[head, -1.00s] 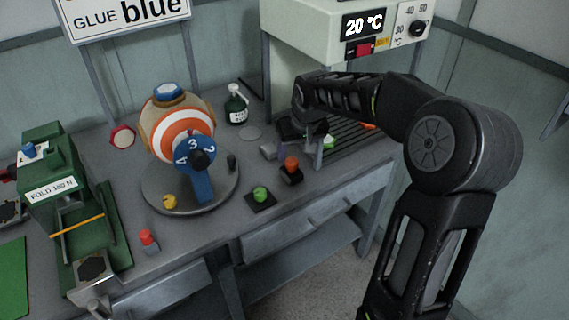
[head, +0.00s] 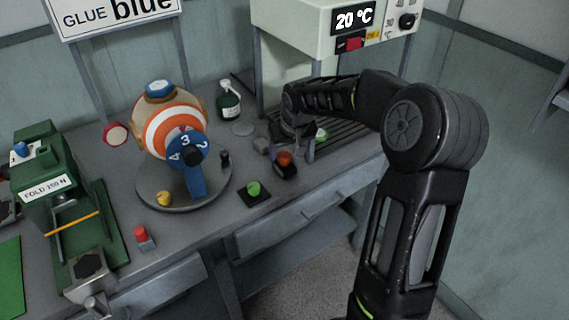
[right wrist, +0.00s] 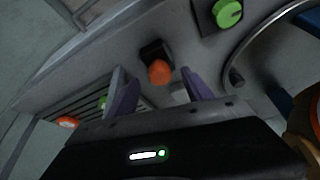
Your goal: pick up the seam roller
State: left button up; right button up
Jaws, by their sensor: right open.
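An orange-knobbed tool on a dark block (head: 285,158), which I take to be the seam roller, stands on the grey bench near its front edge. In the right wrist view its orange knob (right wrist: 160,72) shows between the two fingers, with the dark block (right wrist: 154,48) beside it. My right gripper (head: 287,149) is open and empty, with its fingers close by the knob. In the right wrist view my right gripper (right wrist: 153,76) has one finger on each side of it. Whether a finger touches it I cannot tell. My left gripper is not in view.
A green knob on a black plate (head: 253,188) sits to the left, also in the right wrist view (right wrist: 228,12). A striped ball on a round stand (head: 178,135) is further left. A slatted rack (head: 350,133) lies right, under the heater box. A dark bottle (head: 229,103) stands behind.

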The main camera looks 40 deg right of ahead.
aim_at(285, 155)
jog(key=x, duration=0.4)
jog(key=shift+r, duration=0.1)
jog(key=shift+c, duration=0.2)
grip_shut()
dwell(0.6)
